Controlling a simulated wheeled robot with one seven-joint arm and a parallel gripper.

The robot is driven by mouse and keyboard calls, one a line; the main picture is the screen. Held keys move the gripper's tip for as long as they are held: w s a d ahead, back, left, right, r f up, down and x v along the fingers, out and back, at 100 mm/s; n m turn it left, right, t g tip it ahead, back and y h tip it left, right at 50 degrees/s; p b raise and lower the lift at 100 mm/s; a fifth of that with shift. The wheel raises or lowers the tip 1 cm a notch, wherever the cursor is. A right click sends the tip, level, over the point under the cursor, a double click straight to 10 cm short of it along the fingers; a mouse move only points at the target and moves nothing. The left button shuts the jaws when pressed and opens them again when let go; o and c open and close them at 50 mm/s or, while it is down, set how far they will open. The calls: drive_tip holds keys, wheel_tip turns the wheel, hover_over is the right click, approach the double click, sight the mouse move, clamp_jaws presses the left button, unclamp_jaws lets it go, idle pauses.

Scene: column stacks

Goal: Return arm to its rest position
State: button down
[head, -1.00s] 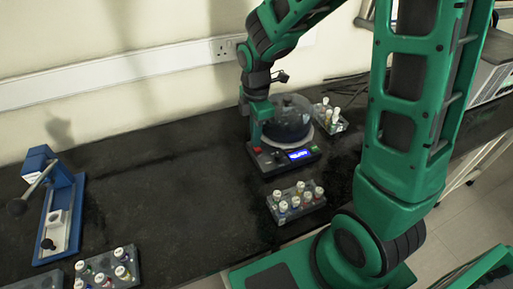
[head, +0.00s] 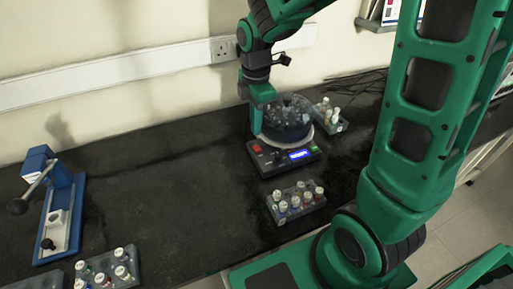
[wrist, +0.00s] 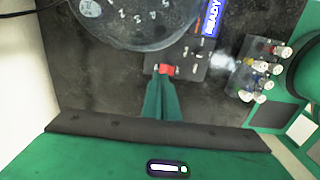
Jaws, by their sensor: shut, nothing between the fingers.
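My gripper (head: 259,130) hangs over the left front of a round centrifuge-like device (head: 286,118), just above its control panel. In the wrist view my green fingers (wrist: 161,80) are together with nothing between them. Their tips are close to a red button (wrist: 166,69) on the panel and appear just above it. The button also shows in the head view (head: 257,148). The lit blue display (wrist: 211,18) reads READY. Through the device's clear lid (wrist: 135,20) small pale tubes show. My upper arm fills the right of the head view.
A rack of capped vials (head: 297,202) stands in front of the device, and another rack (head: 329,115) stands behind it to the right. A blue lever press (head: 62,210) and more vial racks (head: 105,268) are at left. The middle-left bench is clear. A wall lies behind.

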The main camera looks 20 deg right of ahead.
idle(0.4)
drive_tip(key=shift+s+d+r+m, duration=0.25)
drive_tip(key=shift+r+m, duration=0.2)
drive_tip(key=shift+m, duration=0.25)
drive_tip(key=s+d+r+m+t, duration=0.4)
drive_tip(key=s+d+r+m, duration=0.15)
drive_tip(key=m, duration=1.05)
drive_tip(key=s+d+m+g, duration=0.2)
drive_tip(key=s+d, duration=0.3)
drive_tip(key=s, duration=0.3)
drive_tip(key=s+d+f+m+g, duration=0.1)
drive_tip(key=s+d+m+g, duration=0.1)
drive_tip(key=s+d+m, duration=0.3)
drive_tip(key=s+d, duration=0.1)
drive_tip(key=s, duration=0.3)
drive_tip(key=shift+s+d, duration=0.15)
drive_tip(key=shift+s, duration=0.05)
